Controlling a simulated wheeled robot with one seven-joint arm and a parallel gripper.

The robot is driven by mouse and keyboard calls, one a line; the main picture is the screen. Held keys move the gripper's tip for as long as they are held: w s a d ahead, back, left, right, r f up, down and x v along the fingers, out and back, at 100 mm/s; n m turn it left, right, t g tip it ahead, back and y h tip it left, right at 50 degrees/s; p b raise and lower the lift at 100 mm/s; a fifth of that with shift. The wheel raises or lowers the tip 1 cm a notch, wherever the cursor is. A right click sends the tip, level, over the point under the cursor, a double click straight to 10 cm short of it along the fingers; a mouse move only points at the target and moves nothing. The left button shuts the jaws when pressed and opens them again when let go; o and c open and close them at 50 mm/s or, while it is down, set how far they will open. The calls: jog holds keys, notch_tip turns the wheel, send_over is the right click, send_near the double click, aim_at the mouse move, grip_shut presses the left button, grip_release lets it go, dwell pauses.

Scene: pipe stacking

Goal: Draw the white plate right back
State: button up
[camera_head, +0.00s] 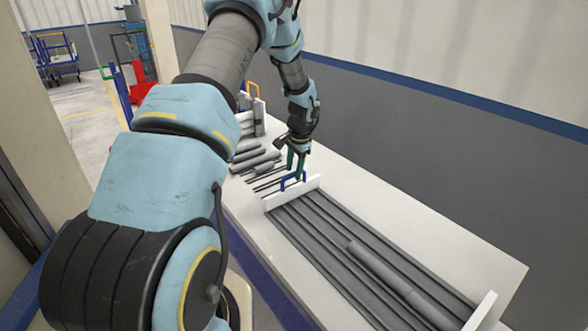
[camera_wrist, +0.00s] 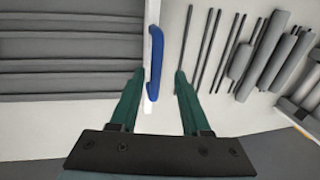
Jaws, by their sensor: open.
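The white plate (camera_head: 312,185) stands on edge across the near-gripper end of the grey grooved rack (camera_head: 335,240). A blue handle (camera_head: 292,181) is fixed to its outer face. In the wrist view the plate shows as a thin white strip (camera_wrist: 147,50), with the blue handle (camera_wrist: 155,62) on its right side. My gripper (camera_wrist: 158,78) is open, with one green finger on each side of the handle and plate. It looks not closed on either. In the head view my gripper (camera_head: 296,168) is just above the handle.
Several loose grey pipes and thin rods (camera_wrist: 250,50) lie beyond the plate on the handle side. One thick pipe (camera_head: 400,285) lies in the rack. Another white plate (camera_head: 480,312) stands at the rack's far end. A wall runs along the table's right side.

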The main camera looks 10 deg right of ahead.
jog(key=shift+r, duration=0.1)
notch_tip(320, 180, up, 10)
jog(key=s+d+b, duration=0.1)
jog(key=s+b, duration=0.1)
jog(key=shift+r+b, duration=0.2)
jog(key=shift+b, duration=0.15)
jog(key=s+a+r+n, duration=0.2)
jog(key=s+a+n, duration=0.3)
jog(key=s+a, duration=0.4)
jog(key=s+a+r+n+h, duration=0.1)
jog(key=s+a+n, duration=0.5)
jog(key=s, duration=1)
jog(key=a+r, duration=0.1)
jog(key=a, duration=0.2)
jog(key=shift+a, duration=0.35)
jog(key=shift+r, duration=0.1)
